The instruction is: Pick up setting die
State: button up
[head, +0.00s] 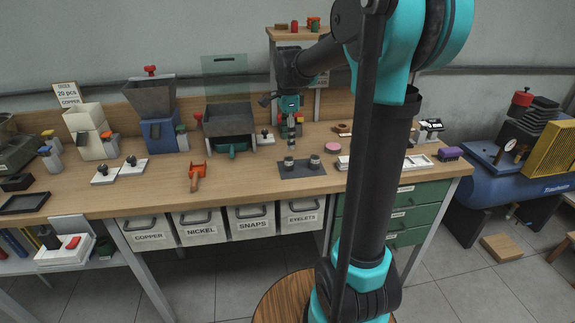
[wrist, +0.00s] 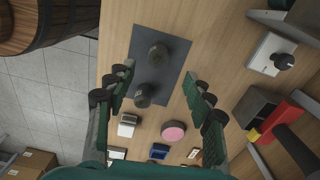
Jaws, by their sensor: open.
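Two small dark cylindrical pieces that look like setting dies stand on a dark grey mat (head: 303,173) on the workbench. The left die (head: 289,163) and the right die (head: 314,161) are apart from each other. In the wrist view the mat (wrist: 178,60) carries the left die as the upper one (wrist: 157,54) and the right die as the lower one (wrist: 142,95). I cannot tell which one is meant. My gripper (wrist: 162,84) is open and empty above the mat, its two fingers spread on either side of the dies without visible contact.
A pink disc (wrist: 174,132) and small blocks lie right of the mat in the head view. A bench press with a red handle (wrist: 284,118) stands close to one finger's side. A wooden barrel (wrist: 50,20) stands beyond the front edge.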

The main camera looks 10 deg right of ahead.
aim_at(289, 159)
notch_tip(289, 159, down, 9)
jog(key=shift+s+d, duration=0.1)
dwell(0.5)
jog(key=shift+c, duration=0.4)
grip_shut()
